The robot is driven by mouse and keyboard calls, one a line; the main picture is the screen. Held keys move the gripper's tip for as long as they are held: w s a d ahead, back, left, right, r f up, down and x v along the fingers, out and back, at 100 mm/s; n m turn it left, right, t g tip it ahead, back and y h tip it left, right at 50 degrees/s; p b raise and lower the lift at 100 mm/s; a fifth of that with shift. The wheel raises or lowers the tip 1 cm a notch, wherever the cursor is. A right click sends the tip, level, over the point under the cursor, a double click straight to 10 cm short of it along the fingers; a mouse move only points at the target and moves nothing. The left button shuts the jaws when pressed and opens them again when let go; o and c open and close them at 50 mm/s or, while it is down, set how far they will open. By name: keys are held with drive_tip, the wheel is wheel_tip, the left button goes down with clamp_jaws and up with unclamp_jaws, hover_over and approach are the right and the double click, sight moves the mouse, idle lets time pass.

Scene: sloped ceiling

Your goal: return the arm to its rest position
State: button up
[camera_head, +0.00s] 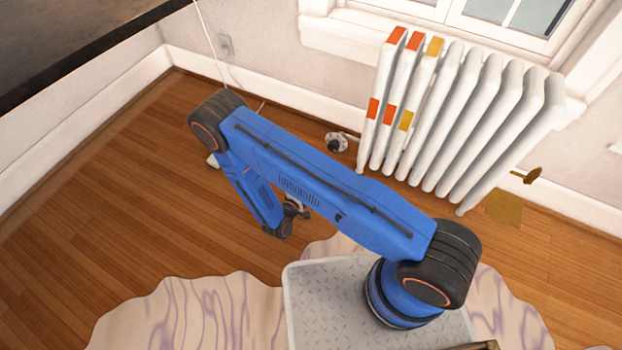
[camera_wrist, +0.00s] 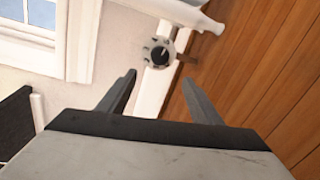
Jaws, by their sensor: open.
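My blue arm (camera_head: 330,190) rises from its base at the lower right of the head view and reaches left to a black elbow (camera_head: 218,120). The forearm folds down from there to a dark wrist (camera_head: 287,218). My gripper's fingers cannot be made out clearly in the head view. In the wrist view my gripper (camera_wrist: 160,84) is open, with its two dark fingers wide apart and nothing between them. A round grey-white valve knob (camera_wrist: 158,52) shows beyond the fingertips, apart from them. The same knob shows in the head view (camera_head: 337,142).
A white radiator (camera_head: 470,110) with red and orange patches stands under the window, right of the arm. A brass-coloured fitting (camera_head: 527,175) is at its right end. A pale wavy rug (camera_head: 190,318) lies in front. The wooden floor (camera_head: 100,210) at left is clear.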

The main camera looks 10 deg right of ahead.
drive_tip(key=shift+r, duration=0.1)
idle(0.5)
drive_tip(key=s+d+r+m+g+h, duration=0.1)
drive_tip(key=d+r+m+g, duration=0.3)
drive_tip(key=r, duration=0.7)
drive_tip(key=s+d+r+m+g+h, duration=0.15)
drive_tip(key=d+r+g, duration=0.35)
drive_tip(key=r, duration=0.7)
drive_tip(key=d+r+m+g, duration=0.35)
drive_tip(key=d+r, duration=0.25)
drive_tip(key=r, duration=0.5)
drive_tip(key=s+d+r+m+g+y, duration=0.1)
drive_tip(key=s+d+r+m+y, duration=0.15)
drive_tip(key=s+r, duration=0.4)
drive_tip(key=s+d+r+m+g+y, duration=0.1)
drive_tip(key=s+d+r+y, duration=0.3)
drive_tip(key=s+r, duration=0.25)
drive_tip(key=s+a+r+t+y, duration=0.2)
drive_tip(key=s+r+t+y, duration=0.4)
drive_tip(key=s+r, duration=0.5)
drive_tip(key=shift+s+a, duration=0.35)
drive_tip(key=shift+s, duration=0.7)
